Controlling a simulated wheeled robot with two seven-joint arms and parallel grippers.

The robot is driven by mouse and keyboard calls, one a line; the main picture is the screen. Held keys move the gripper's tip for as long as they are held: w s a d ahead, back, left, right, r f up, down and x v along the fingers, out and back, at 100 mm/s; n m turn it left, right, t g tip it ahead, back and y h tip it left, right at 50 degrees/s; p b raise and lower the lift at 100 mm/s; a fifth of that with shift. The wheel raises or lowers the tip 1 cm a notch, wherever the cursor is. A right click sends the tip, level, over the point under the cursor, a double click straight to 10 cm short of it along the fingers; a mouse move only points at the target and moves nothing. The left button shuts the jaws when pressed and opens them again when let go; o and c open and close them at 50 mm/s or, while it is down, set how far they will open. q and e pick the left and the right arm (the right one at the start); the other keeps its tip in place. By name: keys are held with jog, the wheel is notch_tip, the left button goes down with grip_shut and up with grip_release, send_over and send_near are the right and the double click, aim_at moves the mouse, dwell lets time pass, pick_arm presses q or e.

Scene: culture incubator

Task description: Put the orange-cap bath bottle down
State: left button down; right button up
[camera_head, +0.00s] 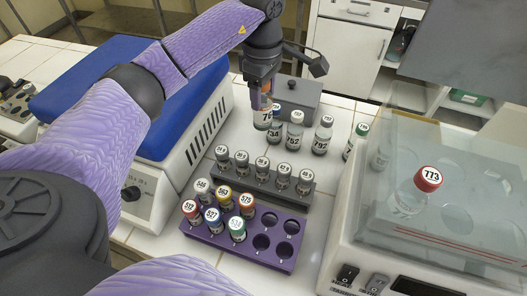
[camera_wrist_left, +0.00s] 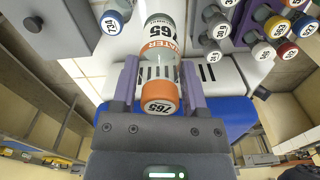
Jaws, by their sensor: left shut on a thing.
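The orange-cap bottle (camera_wrist_left: 160,58), marked 765, is clasped between the two fingers of my left gripper (camera_wrist_left: 162,82). Its orange cap (camera_wrist_left: 160,97) faces the wrist camera, and its label has an orange WATER band. In the head view my left gripper (camera_head: 262,88) points down, and the lower part of the bottle (camera_head: 263,118) shows below it. The bottle hangs roughly upright beside a blue-capped bottle marked 734 (camera_head: 274,133). I cannot tell whether its base touches the white tiled counter. My right gripper is not in view.
Bottles marked 755 (camera_head: 294,132) and 792 (camera_head: 322,137) and a green-capped one (camera_head: 356,142) stand close by. A grey box (camera_head: 298,97) is behind. A grey rack (camera_head: 297,195) and a purple rack (camera_head: 285,262) are in front. A bath with a clear lid (camera_head: 455,180) stands right.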

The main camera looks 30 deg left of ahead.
pick_arm(q)
notch_tip(320, 180, down, 11)
jog(key=shift+f+b, duration=0.15)
jog(key=shift+b, duration=1.05)
jog(key=shift+f, duration=0.15)
jog(key=shift+c, duration=2)
grip_release()
notch_tip(320, 180, up, 12)
jog(key=p, duration=0.2)
jog(key=shift+f+p, duration=0.2)
jog(key=shift+p, duration=0.1)
jog(key=shift+r, duration=0.45)
